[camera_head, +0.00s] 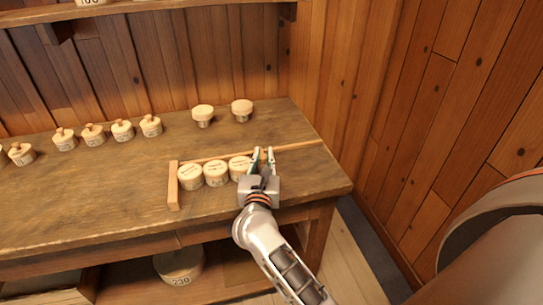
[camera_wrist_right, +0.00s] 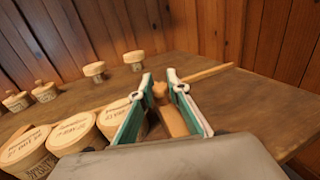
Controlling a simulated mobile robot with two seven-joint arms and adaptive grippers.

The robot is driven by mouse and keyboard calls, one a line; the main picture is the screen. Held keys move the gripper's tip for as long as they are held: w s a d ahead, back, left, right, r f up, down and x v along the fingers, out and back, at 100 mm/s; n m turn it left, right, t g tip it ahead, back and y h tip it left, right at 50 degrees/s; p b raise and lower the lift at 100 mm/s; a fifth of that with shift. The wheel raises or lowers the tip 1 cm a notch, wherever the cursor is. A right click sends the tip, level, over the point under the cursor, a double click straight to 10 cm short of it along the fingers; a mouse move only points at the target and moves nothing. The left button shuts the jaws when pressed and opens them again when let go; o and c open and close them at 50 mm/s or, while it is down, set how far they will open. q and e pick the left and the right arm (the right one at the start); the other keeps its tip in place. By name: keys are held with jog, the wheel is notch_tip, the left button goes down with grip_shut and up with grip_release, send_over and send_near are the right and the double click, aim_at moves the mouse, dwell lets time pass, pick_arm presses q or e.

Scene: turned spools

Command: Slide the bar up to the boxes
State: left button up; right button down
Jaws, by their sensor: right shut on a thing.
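Three round, pale wooden boxes with lettered lids (camera_head: 215,173) stand in a row on the bench, right of a short upright wooden end piece (camera_head: 173,186). A thin wooden rail (camera_head: 300,147) runs behind them. My right gripper (camera_head: 264,153) is right of the rightmost box (camera_head: 239,167). In the right wrist view its fingers are shut on a wooden bar (camera_wrist_right: 172,118). The left finger is close to the rightmost box (camera_wrist_right: 113,118); I cannot tell whether they touch. The fingers hide part of the bar. My left gripper is not in view.
Two mushroom-shaped wooden pieces (camera_head: 203,114) stand behind the rail. Several knobbed spools (camera_head: 93,133) line the bench at the left. The bench (camera_head: 110,195) is clear in front of them. A plank wall (camera_head: 440,110) stands to the right.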

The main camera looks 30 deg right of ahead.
jog(key=shift+w+a, duration=0.1)
jog(key=shift+a, duration=0.55)
jog(key=c, duration=1.9)
grip_release()
jog(key=shift+v, duration=3.7)
